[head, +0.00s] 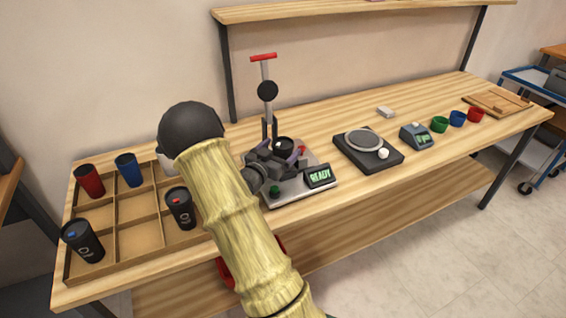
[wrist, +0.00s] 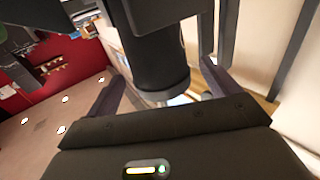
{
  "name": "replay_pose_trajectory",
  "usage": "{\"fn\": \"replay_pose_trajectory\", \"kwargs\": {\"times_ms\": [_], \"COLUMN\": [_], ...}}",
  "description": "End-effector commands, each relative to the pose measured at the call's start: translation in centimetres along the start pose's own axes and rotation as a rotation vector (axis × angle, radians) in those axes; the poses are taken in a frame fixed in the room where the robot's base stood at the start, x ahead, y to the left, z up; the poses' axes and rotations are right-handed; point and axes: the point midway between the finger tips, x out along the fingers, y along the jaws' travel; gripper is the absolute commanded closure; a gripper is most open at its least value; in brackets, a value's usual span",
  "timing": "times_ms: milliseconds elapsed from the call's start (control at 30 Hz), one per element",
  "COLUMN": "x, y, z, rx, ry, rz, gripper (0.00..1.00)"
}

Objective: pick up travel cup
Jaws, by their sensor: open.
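A dark travel cup (head: 284,143) stands at the laser marker, and only its round top part shows in the head view. My gripper (head: 279,162) is beside it, low at the marker, with its fingers partly hidden by their own dark housing. In the wrist view my gripper (wrist: 160,92) is open, with one finger on each side of a dark cylinder (wrist: 158,58), which looks like this cup. I cannot tell whether either finger touches it. The laser marker (head: 268,92) has a red-topped post, and its display (head: 319,176) reads READY.
A divided wooden tray (head: 124,225) at left holds a red cup (head: 89,181), a blue cup (head: 130,170) and black cups (head: 82,242) (head: 180,209). A scale (head: 368,150), a small device (head: 417,136) and coloured small cups (head: 457,119) stand to the right. My arm hides part of the tray.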

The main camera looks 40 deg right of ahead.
Motion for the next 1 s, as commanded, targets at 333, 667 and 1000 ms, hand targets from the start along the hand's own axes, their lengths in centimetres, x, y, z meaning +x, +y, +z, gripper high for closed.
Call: {"fn": "replay_pose_trajectory", "kwargs": {"times_ms": [333,667,1000], "x": [3.4,3.4,3.4], "y": [-0.1,-0.1,-0.1], "z": [0.0,0.0,0.0], "rx": [0.001,0.001,0.001], "ry": [-0.001,-0.001,0.0], "rz": [-0.001,-0.001,-0.001], "gripper": [0.12,0.12,0.47]}}
